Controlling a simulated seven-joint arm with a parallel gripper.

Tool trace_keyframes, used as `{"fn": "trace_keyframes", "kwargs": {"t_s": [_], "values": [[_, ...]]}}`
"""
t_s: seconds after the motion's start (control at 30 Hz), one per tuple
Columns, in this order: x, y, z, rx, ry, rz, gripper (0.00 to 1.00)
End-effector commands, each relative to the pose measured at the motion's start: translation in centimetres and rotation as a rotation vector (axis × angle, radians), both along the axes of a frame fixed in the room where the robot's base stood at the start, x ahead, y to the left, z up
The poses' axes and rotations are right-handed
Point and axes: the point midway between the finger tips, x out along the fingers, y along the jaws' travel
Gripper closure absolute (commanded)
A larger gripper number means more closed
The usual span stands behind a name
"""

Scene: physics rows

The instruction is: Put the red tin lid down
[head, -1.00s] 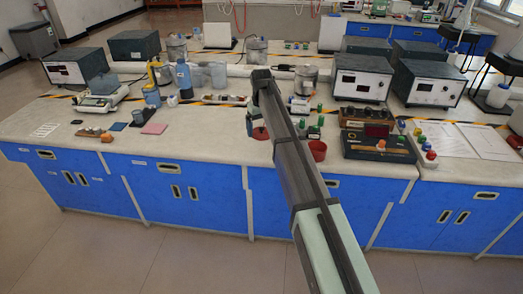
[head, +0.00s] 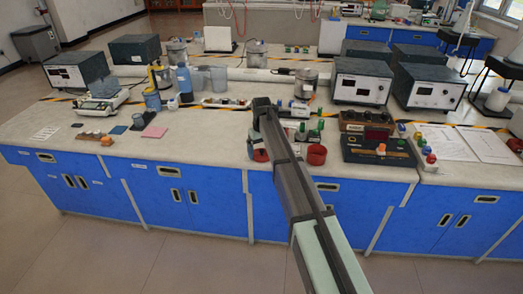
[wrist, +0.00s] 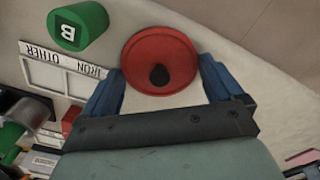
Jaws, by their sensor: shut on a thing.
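The red tin lid (wrist: 165,48) is round with a dark knob at its middle. In the wrist view it lies between the two blue fingers of my gripper (wrist: 161,76), which is shut on it. In the head view the lid (head: 261,155) shows as a small red patch near the front edge of the bench, below the end of my arm. My arm hides part of the lid and most of the fingers there. I cannot tell whether the lid touches the bench top.
A red round container (head: 316,155) stands just right of my arm. A green piece marked B (wrist: 77,27) and a labelled white tray (wrist: 58,75) are close left in the wrist view. A control box (head: 378,147) stands further right. Bench left of the lid (head: 210,145) is clear.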

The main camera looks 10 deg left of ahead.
Motion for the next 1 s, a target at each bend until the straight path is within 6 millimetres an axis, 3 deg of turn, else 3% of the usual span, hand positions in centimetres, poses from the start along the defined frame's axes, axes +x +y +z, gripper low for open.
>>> {"fn": "trace_keyframes", "kwargs": {"t_s": [0.17, 0.2, 0.27, 0.63, 1.0], "values": [[0.0, 0.0, -0.3, 0.0, 0.0, 0.0, 0.35], [0.0, 0.0, -0.3, 0.0, 0.0, 0.0, 0.04], [0.0, 0.0, -0.2, 0.0, 0.0, 0.0, 0.0], [0.0, 0.0, 0.7, 0.001, -0.001, 0.0, 0.0], [0.1, 0.0, 7.1, 0.001, -0.003, 0.0, 0.0]]}}
